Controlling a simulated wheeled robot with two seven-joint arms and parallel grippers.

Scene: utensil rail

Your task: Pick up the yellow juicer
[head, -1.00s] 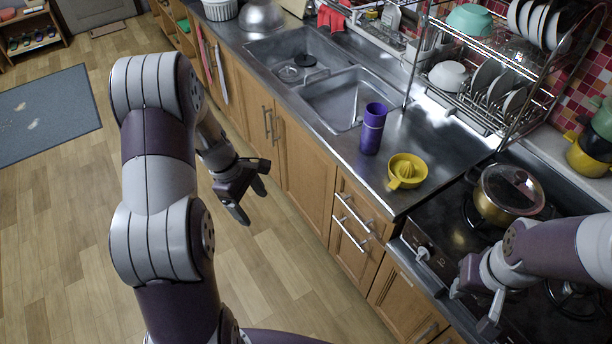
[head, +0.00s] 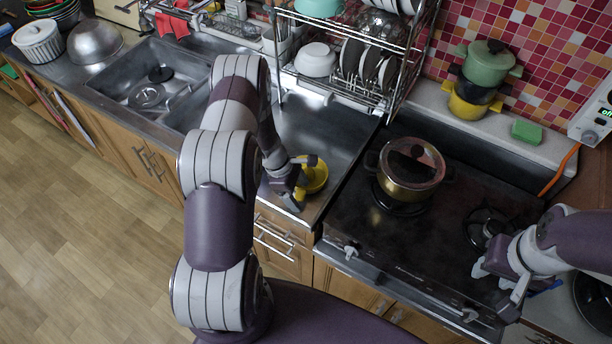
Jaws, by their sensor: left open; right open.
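The yellow juicer (head: 316,177) stands on the steel counter between the sink and the stove, partly hidden by my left gripper. My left gripper (head: 300,183) is open at the juicer's left side, its fingers close to or over the rim. I cannot tell whether they touch it. My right gripper (head: 501,284) is open and empty above the front right of the stove. The purple cup is not visible now.
A lidded gold pot (head: 410,170) stands on the stove (head: 440,235) right of the juicer. A dish rack (head: 352,62) with plates and bowls rises behind. The double sink (head: 150,80) lies left. Stacked pots (head: 478,78) and a green sponge (head: 526,131) sit on the back ledge.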

